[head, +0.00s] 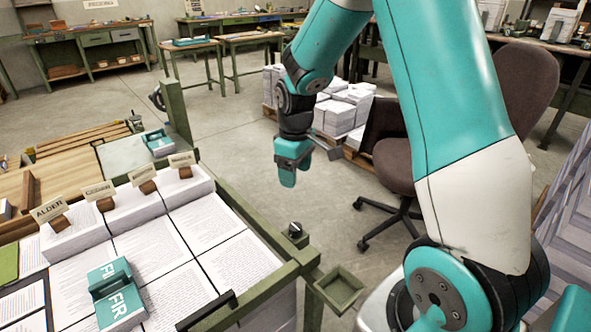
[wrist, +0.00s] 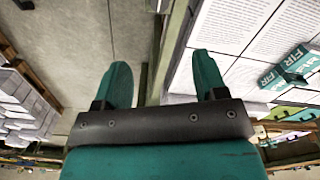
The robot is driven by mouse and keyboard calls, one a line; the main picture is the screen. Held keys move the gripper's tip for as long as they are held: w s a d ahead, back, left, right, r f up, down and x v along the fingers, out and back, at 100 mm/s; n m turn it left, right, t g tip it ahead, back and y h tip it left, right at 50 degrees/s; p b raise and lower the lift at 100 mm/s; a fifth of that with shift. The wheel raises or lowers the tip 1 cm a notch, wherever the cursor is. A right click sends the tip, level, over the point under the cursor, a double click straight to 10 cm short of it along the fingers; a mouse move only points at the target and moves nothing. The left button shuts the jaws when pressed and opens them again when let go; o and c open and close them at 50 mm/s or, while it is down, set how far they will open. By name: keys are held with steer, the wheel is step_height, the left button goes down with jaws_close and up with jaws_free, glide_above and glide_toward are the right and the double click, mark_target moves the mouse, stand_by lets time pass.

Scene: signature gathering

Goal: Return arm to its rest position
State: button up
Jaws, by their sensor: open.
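My arm is teal and white and reaches up and over from the lower right of the head view. My gripper (head: 287,178) hangs pointing down over the open floor, just beyond the right edge of the green-framed table (head: 262,290). In the wrist view my gripper (wrist: 163,78) shows two teal fingers spread wide apart with nothing between them. The table's edge and floor lie behind the fingers. Where the rest position is cannot be told from the frames.
Paper stacks (head: 207,226) fill the table, with a teal FIR block (head: 118,300) on one stack and name signs such as ALDER (head: 50,209) behind. A brown office chair (head: 395,166) stands right of my gripper. Paper bundles (head: 335,117) sit on a pallet behind. Floor between is clear.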

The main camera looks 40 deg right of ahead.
stand_by(0.4)
steer(key=s+a+r+n+y+p, duration=0.1)
steer(key=s+a+r+p, duration=0.1)
steer(key=s+a+r, duration=0.35)
steer(key=s+a+r+y+p, duration=0.1)
steer(key=s+a+r, duration=0.1)
steer(key=a+r, duration=0.5)
steer(key=s+a+r+y+p, duration=0.1)
steer(key=s+a+r, duration=0.2)
steer(key=s, duration=0.4)
steer(key=s+a+r+n+y+p, duration=0.1)
steer(key=s+a+r, duration=0.2)
steer(key=s+a, duration=0.3)
steer(key=shift+s+a, duration=0.25)
steer(key=shift+s, duration=0.4)
